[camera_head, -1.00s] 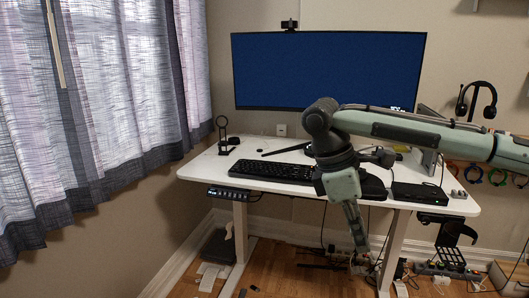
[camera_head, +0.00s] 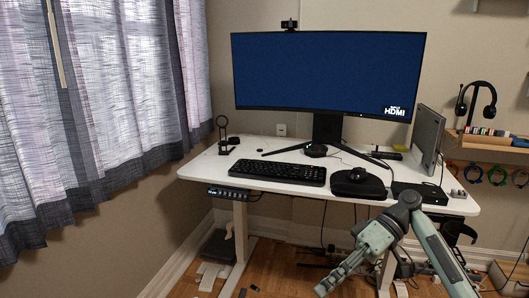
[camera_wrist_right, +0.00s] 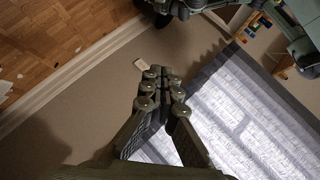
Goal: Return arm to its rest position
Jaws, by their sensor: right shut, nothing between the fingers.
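My right arm comes in from the lower right in the head view. Its right gripper (camera_head: 322,290) hangs low in front of the desk, pointing down and to the left, clear of the desk front. In the right wrist view the fingers (camera_wrist_right: 161,75) are together and hold nothing. My left gripper is not in either view.
The white standing desk (camera_head: 215,171) holds a keyboard (camera_head: 278,173), a black case (camera_head: 358,183), a flat black box (camera_head: 420,193) and a large monitor (camera_head: 325,72). A curtain (camera_head: 110,90) hangs at the left. Cables and small items lie on the floor below.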

